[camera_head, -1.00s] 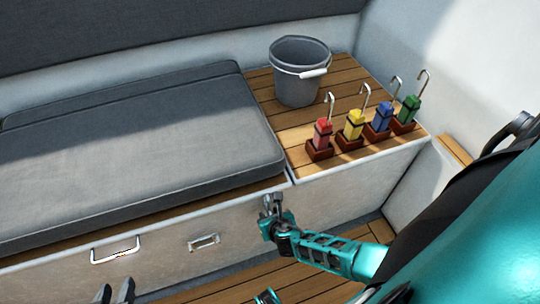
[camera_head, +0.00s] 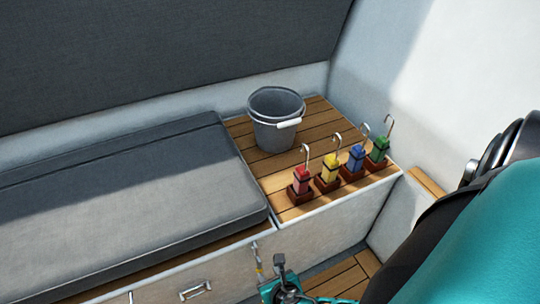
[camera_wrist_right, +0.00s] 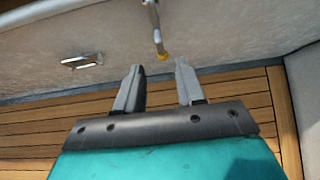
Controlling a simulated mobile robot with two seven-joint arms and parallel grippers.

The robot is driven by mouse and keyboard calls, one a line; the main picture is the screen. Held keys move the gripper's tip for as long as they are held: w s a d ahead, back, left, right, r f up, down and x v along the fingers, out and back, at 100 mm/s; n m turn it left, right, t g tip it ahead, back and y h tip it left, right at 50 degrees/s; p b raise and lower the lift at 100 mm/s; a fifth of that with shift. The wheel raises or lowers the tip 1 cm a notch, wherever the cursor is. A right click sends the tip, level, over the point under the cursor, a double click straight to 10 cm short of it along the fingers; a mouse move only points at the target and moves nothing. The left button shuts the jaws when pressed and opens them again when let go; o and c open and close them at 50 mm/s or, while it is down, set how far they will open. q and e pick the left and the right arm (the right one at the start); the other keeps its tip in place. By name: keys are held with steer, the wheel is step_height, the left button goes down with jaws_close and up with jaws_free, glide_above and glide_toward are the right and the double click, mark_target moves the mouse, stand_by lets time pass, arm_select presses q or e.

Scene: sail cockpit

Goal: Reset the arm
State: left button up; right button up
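My right gripper (camera_head: 279,262) is low in the head view, in front of the pale locker face and below the wooden shelf. In the right wrist view its two fingers (camera_wrist_right: 158,68) stand apart with nothing between them. The teal arm behind it runs off the bottom of the head view. A thin metal piece with a yellow tip (camera_head: 258,258) shows beside the gripper; in the wrist view it hangs beyond the fingertips (camera_wrist_right: 154,28), apart from them. My left gripper is out of view.
A grey bucket (camera_head: 276,120) stands on the wooden shelf (camera_head: 240,128). Red (camera_head: 301,180), yellow (camera_head: 329,169), blue (camera_head: 355,158) and green (camera_head: 378,150) hooked pieces sit in brown holders along its edge. A dark cushion (camera_head: 130,185) lies left. A handle (camera_head: 195,290) is on the locker face.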

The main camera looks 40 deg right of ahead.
stand_by(0.5)
steer(key=a+r+m+t+y+p, duration=0.1)
steer(key=a+r+m+y, duration=0.1)
steer(key=r+m, duration=0.7)
steer(key=a+r+m+t+y+p, duration=0.1)
steer(key=r+m, duration=0.8)
steer(key=m, duration=1.2)
steer(key=shift+w+a+m+y+p, duration=0.35)
steer(key=shift+w+a+m+y, duration=0.1)
steer(key=shift+y, duration=0.25)
steer(key=shift+r, duration=0.1)
